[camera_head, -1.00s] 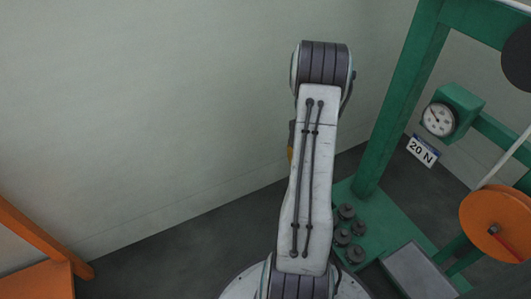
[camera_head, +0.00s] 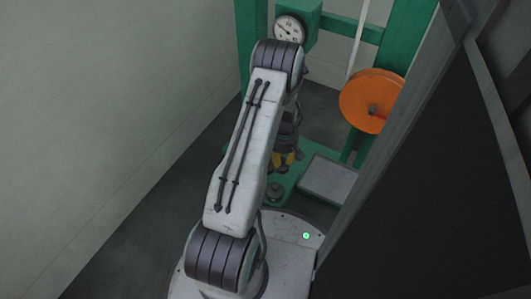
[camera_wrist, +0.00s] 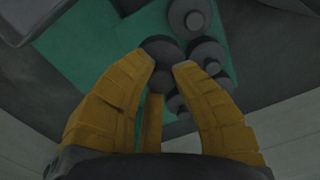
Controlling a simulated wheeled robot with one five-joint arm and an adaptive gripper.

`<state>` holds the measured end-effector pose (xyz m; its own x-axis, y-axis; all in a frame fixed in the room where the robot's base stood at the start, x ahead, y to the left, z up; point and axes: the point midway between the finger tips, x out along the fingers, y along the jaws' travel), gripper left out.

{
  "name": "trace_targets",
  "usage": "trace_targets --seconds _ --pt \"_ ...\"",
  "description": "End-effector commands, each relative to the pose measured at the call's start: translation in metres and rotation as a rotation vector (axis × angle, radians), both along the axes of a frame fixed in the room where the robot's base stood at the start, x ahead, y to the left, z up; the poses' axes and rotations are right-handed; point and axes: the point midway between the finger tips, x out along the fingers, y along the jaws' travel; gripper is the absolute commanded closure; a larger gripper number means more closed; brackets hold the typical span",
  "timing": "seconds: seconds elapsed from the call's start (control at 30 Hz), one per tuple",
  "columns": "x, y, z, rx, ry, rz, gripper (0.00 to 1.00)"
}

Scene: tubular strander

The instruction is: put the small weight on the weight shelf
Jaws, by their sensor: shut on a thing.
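My gripper (camera_wrist: 165,68) has yellow fingers closed around a small dark round weight (camera_wrist: 158,46) in the wrist view. Several other dark knobbed weights (camera_wrist: 208,55) stand on the green base plate (camera_wrist: 90,48) below and to the right of the held one. I cannot tell whether the held weight touches the plate. In the head view, my gripper (camera_head: 284,160) is low behind my forearm, over the green plate (camera_head: 293,177). I cannot tell which surface is the weight shelf.
A grey plate (camera_head: 330,178) lies right of the gripper. A large dark panel (camera_head: 440,170) closes off the right side. A pale wall (camera_head: 100,100) bounds the left.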

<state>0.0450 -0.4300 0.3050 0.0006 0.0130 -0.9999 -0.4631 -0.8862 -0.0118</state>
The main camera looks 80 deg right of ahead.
Motion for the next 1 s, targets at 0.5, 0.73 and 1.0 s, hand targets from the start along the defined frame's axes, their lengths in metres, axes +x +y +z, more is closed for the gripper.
trace_targets --seconds 0.5,0.73,1.0 --pt "-0.013 -0.022 -0.014 0.009 -0.012 0.625 1.0" --pt "-0.013 -0.026 -0.014 0.009 -0.015 0.739 1.0" --pt "-0.013 -0.026 -0.014 0.01 -0.015 0.764 1.0"
